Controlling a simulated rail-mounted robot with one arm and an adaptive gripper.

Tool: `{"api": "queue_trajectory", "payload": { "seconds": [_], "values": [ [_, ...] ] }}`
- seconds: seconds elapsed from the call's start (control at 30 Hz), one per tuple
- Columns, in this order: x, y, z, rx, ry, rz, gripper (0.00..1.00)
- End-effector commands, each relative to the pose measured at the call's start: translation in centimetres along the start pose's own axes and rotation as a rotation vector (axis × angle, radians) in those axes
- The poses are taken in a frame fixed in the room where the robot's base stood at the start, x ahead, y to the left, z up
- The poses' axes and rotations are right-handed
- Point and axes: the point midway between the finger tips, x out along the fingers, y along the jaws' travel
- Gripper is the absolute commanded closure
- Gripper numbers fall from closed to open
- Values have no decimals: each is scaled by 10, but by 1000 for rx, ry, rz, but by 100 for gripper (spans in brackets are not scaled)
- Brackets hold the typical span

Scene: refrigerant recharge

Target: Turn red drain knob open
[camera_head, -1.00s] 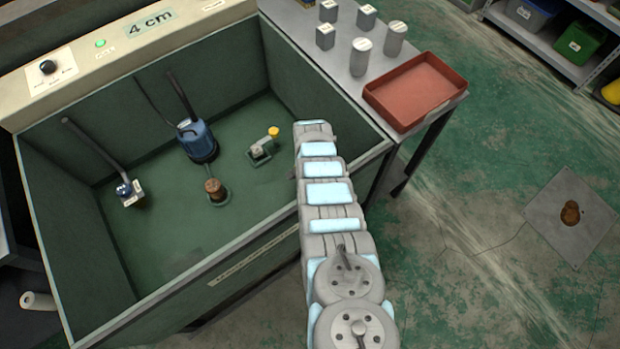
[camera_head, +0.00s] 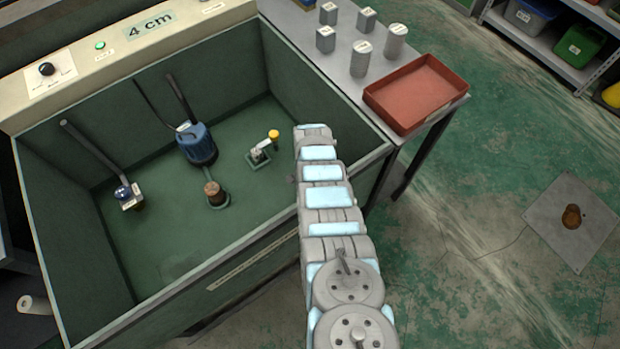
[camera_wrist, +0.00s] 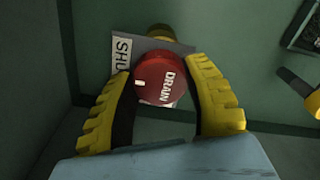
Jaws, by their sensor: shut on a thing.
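The red drain knob (camera_wrist: 162,80), marked DRAIN with a short white line, shows in the wrist view. It sits in front of a grey plate (camera_wrist: 121,72) with a white label on its left whose visible letters read SHU. My gripper (camera_wrist: 165,74) has its two yellow ribbed fingers on either side of the knob and is shut on it. In the head view my arm reaches down over the right side of the green tank (camera_head: 235,268). The knob and my fingers are hidden there.
Inside the tank stand a blue pump (camera_head: 197,145), a brown-topped fitting (camera_head: 213,193), a small yellow-topped device (camera_head: 259,153) and a blue-and-white device (camera_head: 128,195). A side table holds a red tray (camera_head: 416,92) and several small blocks and cylinders.

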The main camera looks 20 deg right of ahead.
Motion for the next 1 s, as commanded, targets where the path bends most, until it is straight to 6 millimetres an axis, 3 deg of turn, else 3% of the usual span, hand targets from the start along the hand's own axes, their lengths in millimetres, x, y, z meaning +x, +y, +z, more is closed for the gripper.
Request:
{"api": "queue_trajectory", "payload": {
  "seconds": [0.37,1.0],
  "values": [
    [1,0,0,-111,0,1,87],
    [1,0,0,-688,0,0,87]
  ]
}}
